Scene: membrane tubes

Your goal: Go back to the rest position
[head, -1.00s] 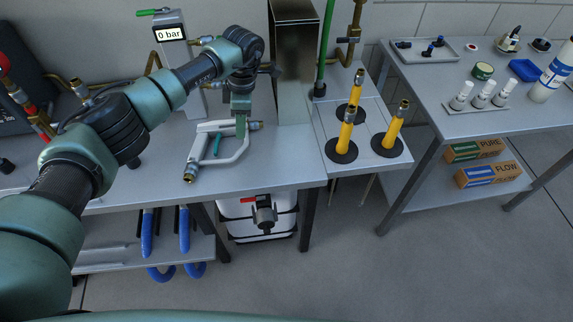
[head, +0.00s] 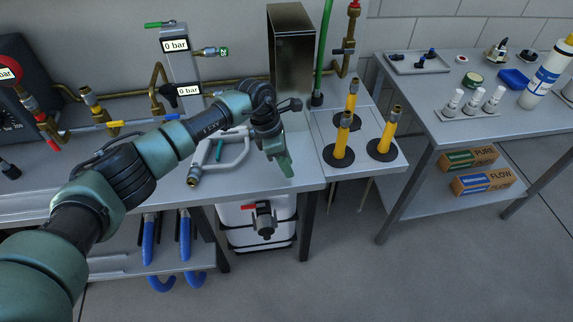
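My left gripper (head: 285,165) hangs over the front edge of the grey bench, to the right of a light grey loop-shaped frame (head: 235,163). Its fingers point down and overlap in this view, so I cannot tell how far apart they are. I see nothing held in it. The frame lies on the bench, partly hidden behind my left arm. Three yellow tubes stand upright or nearly so in black round bases; the front left one (head: 343,140) is closest to the gripper. My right gripper is not in view.
A steel box column (head: 292,60) and a green hose (head: 323,50) stand behind the gripper. A gauge post (head: 181,65) reads 0 bar. A side table (head: 440,128) holds white vials, a bottle and a tray. The floor in front is clear.

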